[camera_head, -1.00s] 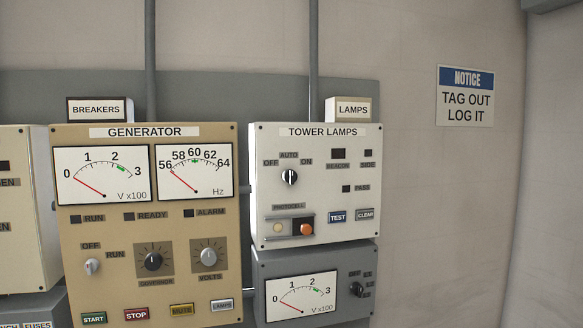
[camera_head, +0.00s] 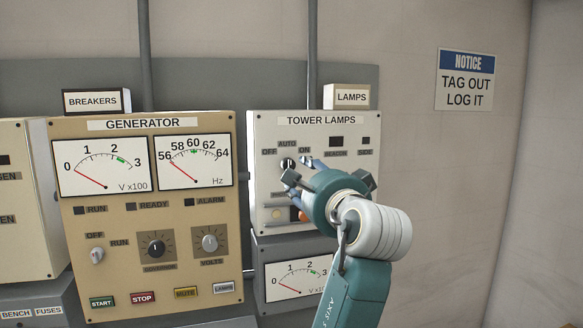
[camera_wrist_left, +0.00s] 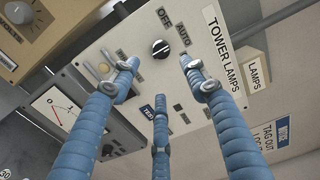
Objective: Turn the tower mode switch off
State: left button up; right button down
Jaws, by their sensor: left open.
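The tower mode switch is a round black knob on the white TOWER LAMPS panel (camera_head: 262,215), below the OFF, AUTO and ON labels. In the head view the knob (camera_head: 287,163) is partly hidden behind my left gripper (camera_head: 298,172). In the left wrist view the knob (camera_wrist_left: 161,48) shows fully, with a pale pointer line whose exact setting I cannot tell. My left gripper (camera_wrist_left: 160,72) is open and empty, with its blue fingers spread in front of the panel, around and below the knob in that view. Contact with the knob is not visible. My right gripper is not in view.
The tan GENERATOR panel (camera_head: 150,205) with gauges and knobs stands to the left. A grey meter box (camera_head: 265,255) sits below the lamps panel. TEST (camera_wrist_left: 147,112) and other buttons lie close to the fingers. The wall under the notice sign (camera_head: 465,80) is clear.

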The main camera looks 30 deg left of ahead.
aim_at(291, 167)
pick_arm(q)
jog(key=p+x, duration=0.2)
jog(key=x, duration=0.2)
jog(key=p+x, duration=0.2)
jog(key=x, duration=0.3)
jog(key=shift+a+r+p, duration=0.2)
jog(key=shift+r+p, duration=0.05)
jog(key=shift+p, duration=0.1)
jog(key=shift+w+a+f, duration=0.1)
jog(key=shift+w+a, duration=0.35)
jog(key=shift+w, duration=0.05)
